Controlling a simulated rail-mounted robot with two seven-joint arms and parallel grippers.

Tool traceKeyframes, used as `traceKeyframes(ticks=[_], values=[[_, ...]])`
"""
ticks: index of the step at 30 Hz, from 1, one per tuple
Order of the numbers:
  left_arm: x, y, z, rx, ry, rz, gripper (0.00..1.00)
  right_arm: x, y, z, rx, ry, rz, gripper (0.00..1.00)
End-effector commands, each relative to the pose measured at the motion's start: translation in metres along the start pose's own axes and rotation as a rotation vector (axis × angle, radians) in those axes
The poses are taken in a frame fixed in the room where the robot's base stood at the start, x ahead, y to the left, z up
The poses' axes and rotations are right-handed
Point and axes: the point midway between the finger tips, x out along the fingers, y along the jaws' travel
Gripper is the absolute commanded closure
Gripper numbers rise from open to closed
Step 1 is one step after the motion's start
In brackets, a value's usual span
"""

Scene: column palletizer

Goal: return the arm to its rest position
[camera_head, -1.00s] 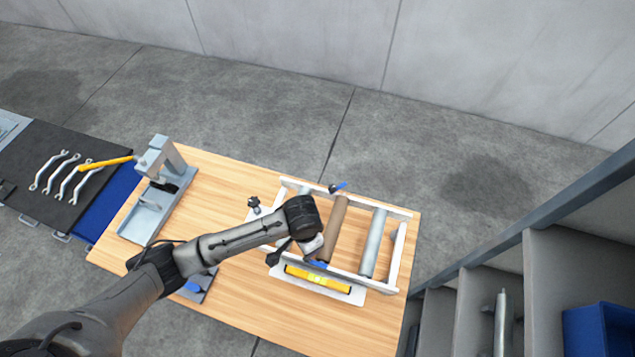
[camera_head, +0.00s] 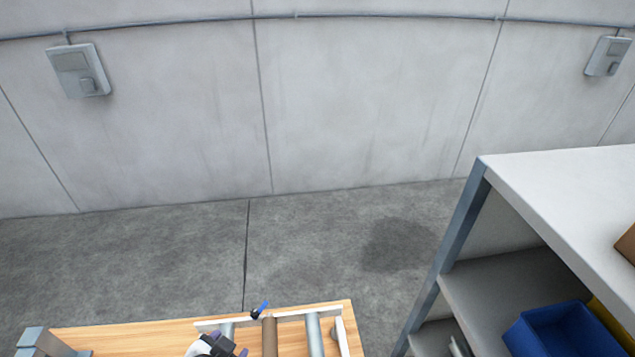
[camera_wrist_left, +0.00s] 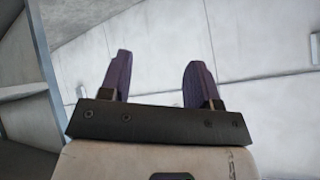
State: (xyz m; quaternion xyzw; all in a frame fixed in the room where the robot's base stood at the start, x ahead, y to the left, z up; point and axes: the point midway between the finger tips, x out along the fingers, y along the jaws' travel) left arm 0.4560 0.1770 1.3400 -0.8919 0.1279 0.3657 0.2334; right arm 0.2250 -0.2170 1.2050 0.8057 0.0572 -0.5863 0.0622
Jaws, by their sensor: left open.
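My left gripper (camera_wrist_left: 155,68) is open and empty in the left wrist view, its two dark purple fingers apart with grey wall behind them. In the head view only the end of my left gripper (camera_head: 228,344) shows at the bottom edge. It appears over or beside the white roller frame (camera_head: 290,315); the height between them cannot be told. The rest of the arm is outside the head view. My right gripper is in neither view.
The wooden table (camera_head: 130,338) shows only its far strip. A brown roller (camera_head: 270,338) and a grey roller (camera_head: 315,335) sit in the frame, with a blue-handled part (camera_head: 262,308) at its far edge. A shelf (camera_head: 560,220) with a blue bin (camera_head: 560,340) stands right.

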Motion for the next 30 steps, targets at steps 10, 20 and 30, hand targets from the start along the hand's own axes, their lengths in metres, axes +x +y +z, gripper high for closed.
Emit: traceKeyframes(ticks=[10, 20, 30], values=[[-0.041, 0.028, 0.122, -0.292, -0.155, 0.010, 0.43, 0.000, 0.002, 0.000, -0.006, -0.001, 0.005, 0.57], [-0.061, 0.089, 0.223, -0.380, -0.405, 0.106, 0.43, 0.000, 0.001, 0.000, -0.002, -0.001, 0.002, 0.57], [-0.068, 0.102, 0.242, -0.379, -0.454, 0.126, 0.43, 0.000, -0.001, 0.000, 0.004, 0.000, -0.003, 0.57]])
